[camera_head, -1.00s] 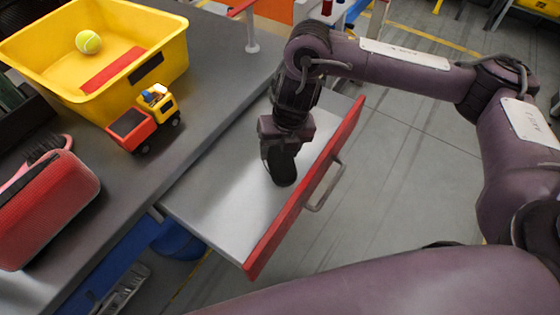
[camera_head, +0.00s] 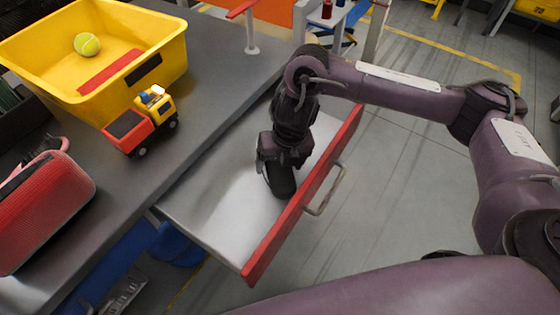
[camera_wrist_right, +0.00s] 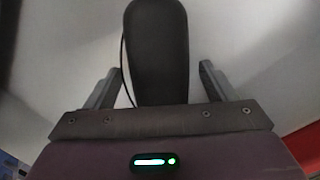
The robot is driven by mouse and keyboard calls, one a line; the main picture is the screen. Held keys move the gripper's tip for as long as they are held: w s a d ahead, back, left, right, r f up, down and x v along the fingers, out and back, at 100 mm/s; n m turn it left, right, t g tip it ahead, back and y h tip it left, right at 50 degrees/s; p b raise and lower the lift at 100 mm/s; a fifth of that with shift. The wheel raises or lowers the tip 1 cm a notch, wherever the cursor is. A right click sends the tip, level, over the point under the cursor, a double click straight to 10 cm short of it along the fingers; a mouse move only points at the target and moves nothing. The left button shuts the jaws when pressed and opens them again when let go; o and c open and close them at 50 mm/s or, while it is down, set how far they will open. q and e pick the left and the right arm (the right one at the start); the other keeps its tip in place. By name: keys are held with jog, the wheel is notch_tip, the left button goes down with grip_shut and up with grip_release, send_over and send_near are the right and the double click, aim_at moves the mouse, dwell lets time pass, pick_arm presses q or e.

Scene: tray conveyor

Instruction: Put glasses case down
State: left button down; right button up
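The glasses case (camera_head: 281,180) is black and smooth with rounded ends. It is in the open drawer (camera_head: 215,200), below my right gripper (camera_head: 279,163). In the right wrist view the case (camera_wrist_right: 158,50) lies lengthwise between the two fingers of my right gripper (camera_wrist_right: 160,85). A gap shows on each side of it, so the fingers are open around it and not gripping it. The near end of the case is hidden behind the gripper body. Whether its underside touches the drawer floor is hard to tell. My left gripper is not in view.
The drawer has a red front (camera_head: 300,205) with a metal handle. On the grey worktop (camera_head: 215,110) are a yellow bin (camera_head: 150,85) with a tennis ball (camera_head: 87,44), a toy truck (camera_head: 142,122) and a red case (camera_head: 45,210). The near-left part of the drawer is bare.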

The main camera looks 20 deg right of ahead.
jog(key=shift+r, duration=0.15)
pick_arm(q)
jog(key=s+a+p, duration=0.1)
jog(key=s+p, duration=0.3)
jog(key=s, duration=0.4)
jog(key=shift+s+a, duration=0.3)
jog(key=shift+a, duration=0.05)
pick_arm(e)
notch_tip(320, 180, up, 12)
jog(key=s+d, duration=0.1)
jog(key=shift+s+d, duration=0.15)
jog(key=shift+d, duration=0.15)
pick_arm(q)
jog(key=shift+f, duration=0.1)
